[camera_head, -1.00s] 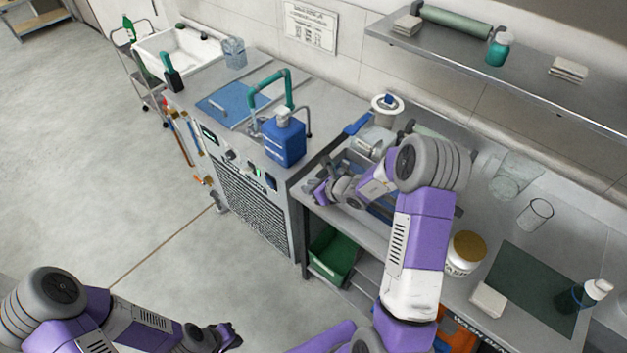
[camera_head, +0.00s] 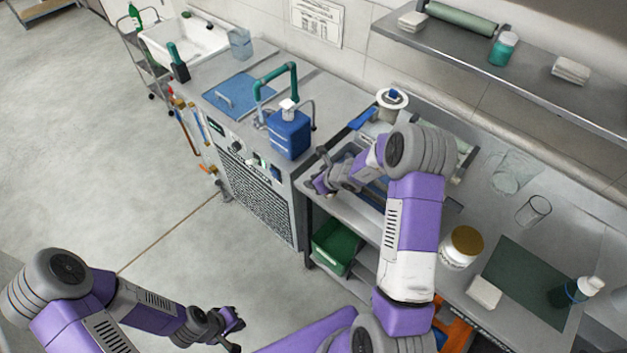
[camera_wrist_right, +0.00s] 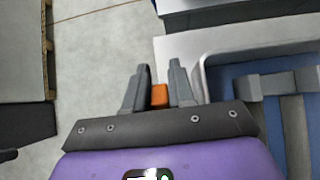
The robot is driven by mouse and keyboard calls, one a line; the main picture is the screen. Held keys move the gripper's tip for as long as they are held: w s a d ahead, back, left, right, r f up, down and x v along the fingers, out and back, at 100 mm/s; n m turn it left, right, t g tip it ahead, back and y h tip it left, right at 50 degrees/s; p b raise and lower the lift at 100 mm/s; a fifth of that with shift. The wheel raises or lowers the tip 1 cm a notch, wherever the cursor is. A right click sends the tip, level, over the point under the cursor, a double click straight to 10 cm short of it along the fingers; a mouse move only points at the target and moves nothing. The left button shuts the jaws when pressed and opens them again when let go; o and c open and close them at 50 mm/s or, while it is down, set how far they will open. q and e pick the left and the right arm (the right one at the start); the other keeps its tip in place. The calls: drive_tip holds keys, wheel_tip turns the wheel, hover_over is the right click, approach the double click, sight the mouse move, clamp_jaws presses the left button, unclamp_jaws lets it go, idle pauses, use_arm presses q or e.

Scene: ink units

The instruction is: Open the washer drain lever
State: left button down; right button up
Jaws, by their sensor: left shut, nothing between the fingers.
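The washer is the grey bench unit with a control panel and a black grille (camera_head: 255,197) on its front. Pipes run down its left end, and a small orange handle (camera_head: 208,169) shows low there; I cannot tell for sure that it is the drain lever. My left gripper (camera_head: 236,322) is shut and empty over the floor, well short of the washer front. My right gripper (camera_head: 322,184) is above the sink bench right of the washer. In the right wrist view its fingers (camera_wrist_right: 160,88) stand apart with a small orange block (camera_wrist_right: 159,96) between them; whether it is gripped is unclear.
A blue container (camera_head: 289,135) and a green tap pipe (camera_head: 276,75) stand on the washer top. A green bin (camera_head: 335,246) sits on the shelf under the bench. A cart (camera_head: 150,78) stands beyond the washer. The floor before the washer is clear.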

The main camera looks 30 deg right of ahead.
drive_tip(key=shift+o, duration=1)
drive_tip(key=p+v, duration=0.1)
drive_tip(key=v, duration=0.6)
drive_tip(key=shift+s+r, duration=0.2)
drive_tip(key=shift+s, duration=0.05)
